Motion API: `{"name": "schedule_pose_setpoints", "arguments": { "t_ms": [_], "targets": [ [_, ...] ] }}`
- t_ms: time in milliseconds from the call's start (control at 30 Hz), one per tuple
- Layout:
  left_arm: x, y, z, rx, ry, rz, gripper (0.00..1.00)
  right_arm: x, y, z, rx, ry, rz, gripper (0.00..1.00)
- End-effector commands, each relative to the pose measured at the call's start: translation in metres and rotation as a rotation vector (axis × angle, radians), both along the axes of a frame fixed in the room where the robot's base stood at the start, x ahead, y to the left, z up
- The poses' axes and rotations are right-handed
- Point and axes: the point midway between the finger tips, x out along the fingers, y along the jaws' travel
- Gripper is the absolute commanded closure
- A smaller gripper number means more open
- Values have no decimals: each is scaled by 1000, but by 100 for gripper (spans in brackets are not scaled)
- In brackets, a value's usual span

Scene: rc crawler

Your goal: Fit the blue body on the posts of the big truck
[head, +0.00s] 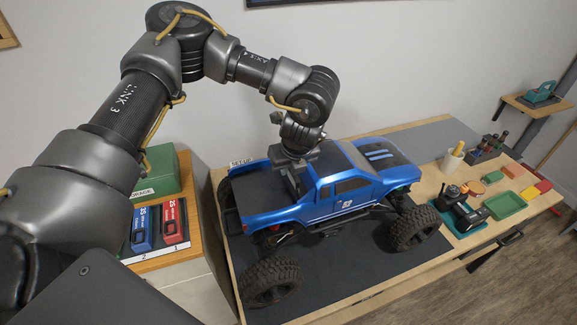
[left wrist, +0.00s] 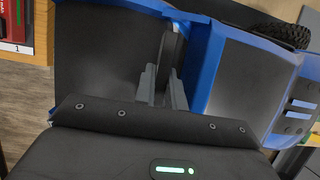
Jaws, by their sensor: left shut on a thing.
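The blue body (head: 285,214) has a dark bed, cab roof and hood panels. It lies over the chassis of the big truck (head: 270,282), which has large black tyres. The body looks roughly level, with its hood to the right. The posts are hidden under it, so I cannot tell whether it is seated on them. My left gripper (head: 296,178) comes down from above, just behind the cab. In the left wrist view my left gripper (left wrist: 163,90) is shut on an upright part of the body (left wrist: 205,65) between bed and cab. My right gripper is not in view.
The truck stands on a dark mat (head: 340,270) on a wooden bench. At right are a black transmitter (head: 455,207) on a teal tray, a green tray (head: 505,205), a cup (head: 452,160) and small coloured trays. At left are blue and red battery packs (head: 172,221) and a green storage box (head: 157,172).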

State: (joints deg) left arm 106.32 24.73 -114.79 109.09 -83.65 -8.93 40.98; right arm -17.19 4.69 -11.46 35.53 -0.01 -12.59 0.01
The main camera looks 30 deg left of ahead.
Motion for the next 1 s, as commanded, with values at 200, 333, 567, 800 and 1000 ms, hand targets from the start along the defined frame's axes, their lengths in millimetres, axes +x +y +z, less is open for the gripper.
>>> {"name": "schedule_pose_setpoints", "arguments": {
  "t_ms": [200, 333, 567, 800, 1000],
  "targets": [
    [0, 0, -8, -1, -1, 1, 100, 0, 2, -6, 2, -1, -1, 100],
    [0, 0, -12, -1, -1, 1, 100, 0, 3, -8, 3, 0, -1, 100],
    [0, 0, -19, -1, -1, 1, 100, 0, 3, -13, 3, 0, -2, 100],
    [0, 0, -27, -1, -1, 1, 100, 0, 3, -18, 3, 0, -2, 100],
    [0, 0, -32, -1, -1, 1, 100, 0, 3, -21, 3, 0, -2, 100]
  ]
}}
